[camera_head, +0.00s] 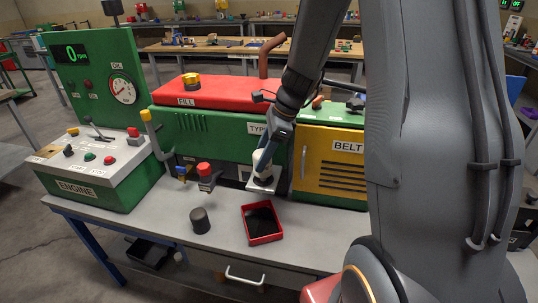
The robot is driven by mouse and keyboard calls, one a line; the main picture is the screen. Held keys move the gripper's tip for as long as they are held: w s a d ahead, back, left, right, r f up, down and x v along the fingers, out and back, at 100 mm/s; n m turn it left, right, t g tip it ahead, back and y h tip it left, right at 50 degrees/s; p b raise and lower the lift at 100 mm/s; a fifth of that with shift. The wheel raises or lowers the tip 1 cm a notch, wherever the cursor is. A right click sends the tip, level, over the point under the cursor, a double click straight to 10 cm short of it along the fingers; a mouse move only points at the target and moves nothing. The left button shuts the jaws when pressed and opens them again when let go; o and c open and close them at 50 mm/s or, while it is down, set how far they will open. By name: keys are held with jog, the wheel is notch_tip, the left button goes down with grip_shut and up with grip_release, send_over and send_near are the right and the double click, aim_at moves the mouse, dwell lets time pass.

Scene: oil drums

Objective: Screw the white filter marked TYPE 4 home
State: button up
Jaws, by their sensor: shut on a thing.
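The white filter (260,157) is held upright at the front of the green engine block (223,149), above a small pale plate (268,184). My gripper (265,150) reaches down from above and is shut on the filter. Its fingers and wrist cover part of the filter, and no marking on the filter can be read. A label beginning "TYPE" (256,128) is on the engine just above, and my arm hides the rest of it. I cannot tell whether the filter touches its mount.
A red tray with a dark inside (247,224) and a black cylinder (200,220) stand on the grey bench (165,215) in front. A red-topped fitting (204,170) is left of the filter. The yellow BELT cover (328,170) is close on its right.

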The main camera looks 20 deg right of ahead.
jog(key=shift+g, duration=0.4)
jog(key=shift+s+a+f, duration=0.25)
jog(key=shift+s+f, duration=0.55)
jog(key=shift+s, duration=0.05)
jog(key=shift+s+a+f, duration=0.2)
jog(key=shift+s+f, duration=0.55)
jog(key=shift+s, duration=0.05)
jog(key=shift+w+f, duration=0.75)
jog(key=shift+w, duration=0.05)
jog(key=shift+c, duration=1.4)
jog(key=shift+s, duration=0.1)
grip_shut()
jog(key=shift+d, duration=0.1)
jog(key=shift+w+d+r+p, duration=0.2)
jog(key=shift+r+p, duration=0.35)
jog(key=shift+p, duration=0.6)
